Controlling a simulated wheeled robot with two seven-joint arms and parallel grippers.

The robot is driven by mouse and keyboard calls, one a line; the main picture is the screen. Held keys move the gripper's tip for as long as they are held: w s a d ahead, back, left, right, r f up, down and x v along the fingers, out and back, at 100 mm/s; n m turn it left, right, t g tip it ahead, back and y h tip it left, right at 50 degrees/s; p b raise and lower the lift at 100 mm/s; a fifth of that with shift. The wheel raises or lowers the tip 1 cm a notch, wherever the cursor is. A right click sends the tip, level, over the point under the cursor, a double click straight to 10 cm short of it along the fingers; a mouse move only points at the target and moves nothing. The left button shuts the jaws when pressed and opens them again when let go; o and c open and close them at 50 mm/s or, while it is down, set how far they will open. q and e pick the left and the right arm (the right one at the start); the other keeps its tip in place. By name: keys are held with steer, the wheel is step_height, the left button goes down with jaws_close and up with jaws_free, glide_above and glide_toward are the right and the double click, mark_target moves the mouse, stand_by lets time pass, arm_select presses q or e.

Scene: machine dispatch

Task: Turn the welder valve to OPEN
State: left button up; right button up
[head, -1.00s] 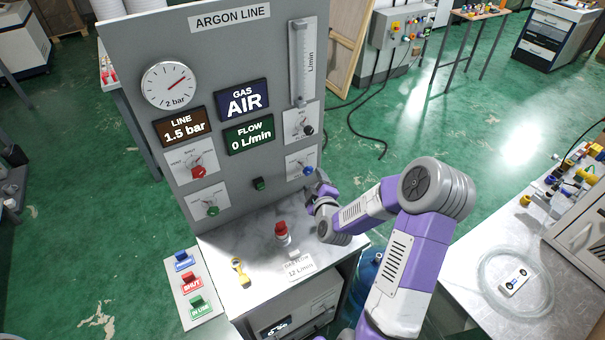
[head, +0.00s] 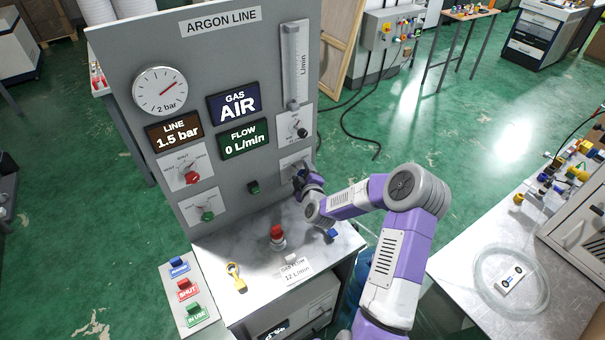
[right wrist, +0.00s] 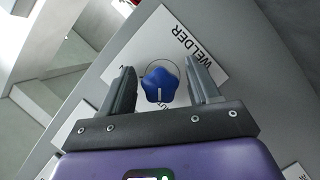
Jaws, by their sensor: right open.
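The welder valve is a blue lobed knob (right wrist: 160,84) on a white plate lettered WELDER (right wrist: 182,48) in the right wrist view. A pale mark on the knob points toward the bottom of that picture. My right gripper (right wrist: 162,84) is open, with one finger on each side of the knob. Gaps show between the fingers and the knob. In the head view my right gripper (head: 300,178) is at the lower right of the grey panel (head: 240,60) and hides most of the knob and its plate (head: 291,163). My left gripper is not in view.
The panel also carries red (head: 192,178), green (head: 208,215) and black (head: 302,132) knobs. Displays read AIR, 1.5 bar and 0 L/min. A red button (head: 277,233), yellow tag (head: 235,275) and blue piece (head: 332,234) are on the bench below.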

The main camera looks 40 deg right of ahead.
steer(key=shift+c, duration=0.3)
steer(key=c, duration=1)
